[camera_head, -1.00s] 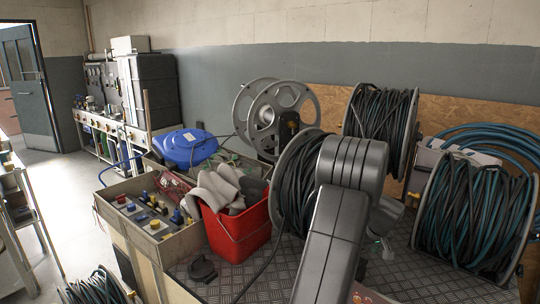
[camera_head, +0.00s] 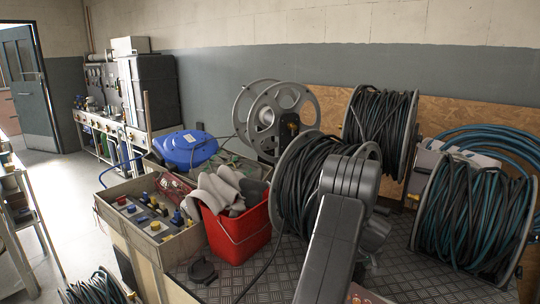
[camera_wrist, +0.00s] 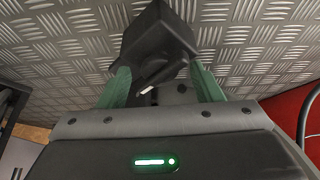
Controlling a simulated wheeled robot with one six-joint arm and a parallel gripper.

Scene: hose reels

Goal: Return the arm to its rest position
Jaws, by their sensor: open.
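My arm stands in the right-centre foreground of the head view, in front of a dark hose reel (camera_head: 305,190). My gripper is hidden there behind my own arm. In the wrist view my gripper (camera_wrist: 162,80) shows two green fingers set well apart, so it is open. A black blocky piece (camera_wrist: 157,45) appears between and beyond the fingers. I cannot tell whether it is a loose object or part of the gripper. Grey tread plate (camera_wrist: 60,55) fills the background there.
A red bucket (camera_head: 238,240) with grey gloves stands left of my arm. A black cap-like object (camera_head: 203,270) lies on the tread plate. A blue-hose reel (camera_head: 475,215) stands right. Bare plate (camera_head: 400,275) shows between.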

